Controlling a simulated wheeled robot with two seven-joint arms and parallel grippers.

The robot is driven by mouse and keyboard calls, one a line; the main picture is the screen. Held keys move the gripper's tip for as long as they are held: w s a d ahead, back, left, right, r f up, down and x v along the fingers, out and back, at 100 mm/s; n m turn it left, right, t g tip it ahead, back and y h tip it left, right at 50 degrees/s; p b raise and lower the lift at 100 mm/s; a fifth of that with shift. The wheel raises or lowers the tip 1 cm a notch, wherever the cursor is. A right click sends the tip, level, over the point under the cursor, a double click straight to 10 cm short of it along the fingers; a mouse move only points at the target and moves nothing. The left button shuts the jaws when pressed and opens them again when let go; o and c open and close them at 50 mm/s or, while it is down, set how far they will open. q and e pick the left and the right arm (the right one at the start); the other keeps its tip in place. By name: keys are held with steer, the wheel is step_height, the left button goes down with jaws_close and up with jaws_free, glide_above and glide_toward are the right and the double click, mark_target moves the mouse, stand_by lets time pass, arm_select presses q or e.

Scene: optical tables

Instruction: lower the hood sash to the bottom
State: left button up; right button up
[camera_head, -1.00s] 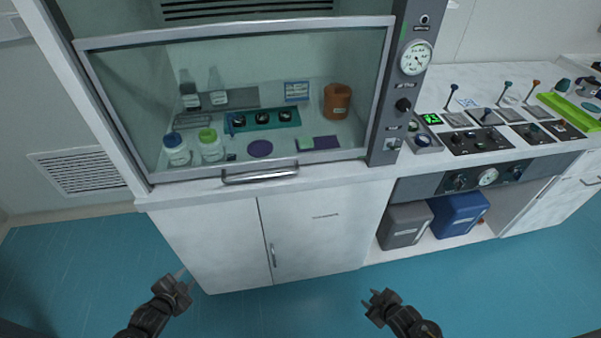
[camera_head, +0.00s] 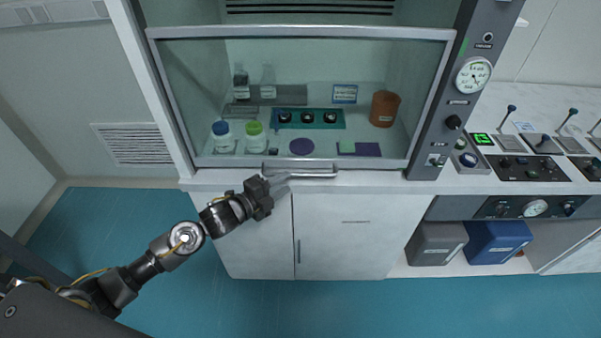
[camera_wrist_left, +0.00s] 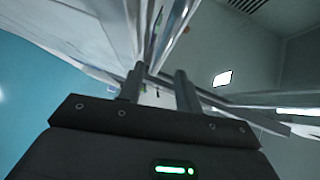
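The hood sash (camera_head: 300,163) is a glass panel in a grey metal frame on the front of the fume hood. Its lower rail appears just above the worktop edge in the head view; I cannot tell how large the gap beneath it is. A bar handle (camera_head: 312,175) runs along the bottom of the sash. My left gripper (camera_head: 279,182) is at the handle's left end, fingers pointing at it. In the left wrist view, the gripper's two fingers (camera_wrist_left: 160,88) stand apart, with sash or handle edges behind the gap. Contact is unclear. My right gripper is out of view.
Bottles, a brown jar (camera_head: 384,108) and a teal block (camera_head: 311,118) stand behind the glass. A control column (camera_head: 462,100) with a gauge borders the hood on the right. White cabinet doors (camera_head: 345,235) are below. Blue floor is clear in front.

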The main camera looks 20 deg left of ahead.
mark_target(300, 175)
arm_select(q)
steer(key=p+x, duration=0.1)
steer(key=x, duration=0.6)
steer(key=shift+w+d, duration=0.1)
steer(key=shift+c, duration=0.4)
jaws_close()
